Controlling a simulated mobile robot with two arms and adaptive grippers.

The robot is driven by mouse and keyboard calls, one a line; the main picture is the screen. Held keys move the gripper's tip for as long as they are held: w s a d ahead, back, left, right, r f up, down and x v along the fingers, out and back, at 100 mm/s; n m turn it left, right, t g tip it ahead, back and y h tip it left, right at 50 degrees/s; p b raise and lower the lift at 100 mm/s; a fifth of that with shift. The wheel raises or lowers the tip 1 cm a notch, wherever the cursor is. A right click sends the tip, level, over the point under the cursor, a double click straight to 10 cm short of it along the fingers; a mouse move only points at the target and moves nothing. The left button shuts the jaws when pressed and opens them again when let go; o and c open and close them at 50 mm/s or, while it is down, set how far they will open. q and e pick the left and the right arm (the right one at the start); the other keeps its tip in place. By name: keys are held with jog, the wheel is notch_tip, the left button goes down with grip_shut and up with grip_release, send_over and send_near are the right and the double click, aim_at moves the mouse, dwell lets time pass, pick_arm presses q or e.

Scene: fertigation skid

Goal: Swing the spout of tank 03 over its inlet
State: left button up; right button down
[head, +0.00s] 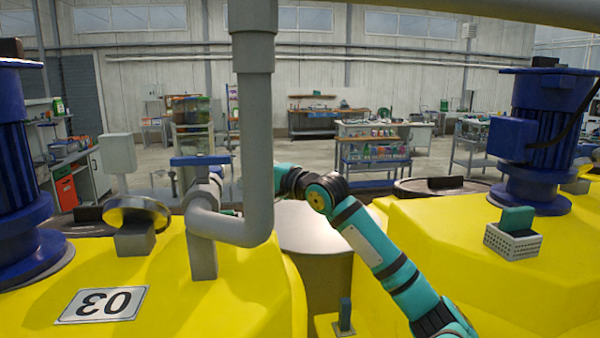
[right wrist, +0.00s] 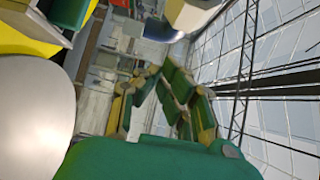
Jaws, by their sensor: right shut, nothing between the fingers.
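Tank 03 (head: 265,295) is the yellow tank at left in the head view, with an upside-down 03 plate (head: 100,304). A grey pipe (head: 258,130) comes down from above and bends left into a short grey post (head: 202,258) on the tank; I cannot tell whether it is the swinging spout. A blue-handled valve (head: 200,160) is behind the bend. A round metal disc (head: 137,212), possibly the inlet cover, sits on a grey block. My right arm reaches behind the pipe, which hides most of its gripper. In the wrist view the right gripper (right wrist: 163,72) is shut and empty.
Blue motors (head: 22,150) (head: 545,130) stand on the yellow tanks. A green block on a perforated white box (head: 513,242) sits on the right tank. A pale round top (head: 318,232) lies between the tanks. Workbenches (head: 375,150) are far behind.

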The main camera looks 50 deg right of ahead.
pick_arm(q)
jog(key=shift+s+f+b, duration=0.15)
jog(key=shift+f+b, duration=0.8)
jog(key=shift+f, duration=0.05)
jog(key=shift+s+f+b, duration=0.2)
jog(key=shift+f+b, duration=0.75)
jog(key=shift+s+f+b, duration=0.15)
jog(key=shift+f+b, duration=0.8)
jog(key=shift+f, duration=0.05)
pick_arm(e)
jog(key=s, duration=1)
jog(key=shift+d, duration=0.15)
